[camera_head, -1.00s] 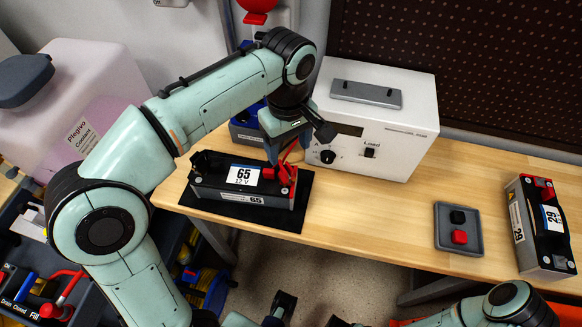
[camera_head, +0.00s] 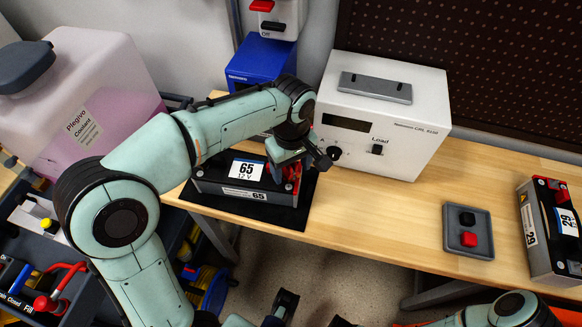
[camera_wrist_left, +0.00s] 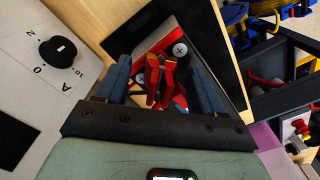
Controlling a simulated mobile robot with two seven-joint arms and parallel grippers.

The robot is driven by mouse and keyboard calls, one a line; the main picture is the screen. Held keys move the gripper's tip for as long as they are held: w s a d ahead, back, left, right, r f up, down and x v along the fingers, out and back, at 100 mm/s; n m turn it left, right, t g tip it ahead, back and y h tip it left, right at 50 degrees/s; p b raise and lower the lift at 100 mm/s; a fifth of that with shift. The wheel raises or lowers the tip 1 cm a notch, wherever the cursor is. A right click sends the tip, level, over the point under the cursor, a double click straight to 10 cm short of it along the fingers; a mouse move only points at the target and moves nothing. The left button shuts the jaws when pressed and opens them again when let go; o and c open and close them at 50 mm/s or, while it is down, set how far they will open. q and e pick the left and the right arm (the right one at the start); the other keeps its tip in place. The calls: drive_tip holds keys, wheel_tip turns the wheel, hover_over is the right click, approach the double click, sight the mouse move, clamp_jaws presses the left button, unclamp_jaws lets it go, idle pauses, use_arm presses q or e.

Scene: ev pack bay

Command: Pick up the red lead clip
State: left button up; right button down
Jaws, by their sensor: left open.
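The red lead clip (camera_head: 292,174) is at the right end of the battery marked 65 (camera_head: 228,190), partly hidden by my gripper in the head view. In the left wrist view the red clip (camera_wrist_left: 160,80) stands between the two blue-grey fingers, with gaps on both sides. My left gripper (camera_head: 284,168) is open and low over that end of the battery, around the clip without visibly gripping it. A silver bolt terminal (camera_wrist_left: 180,49) shows just beyond the clip.
A white load tester (camera_head: 375,115) stands close behind and right of the gripper. A grey tray (camera_head: 454,246) with a black and a red cap and a second battery (camera_head: 548,235) are farther right. Bare bench lies between. A coolant tank (camera_head: 85,100) is at left.

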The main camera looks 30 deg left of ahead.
use_arm(q)
drive_tip(key=c, duration=1.1)
drive_tip(key=shift+r, duration=0.1)
wheel_tip(320, 180, up, 25)
drive_tip(key=p, duration=1)
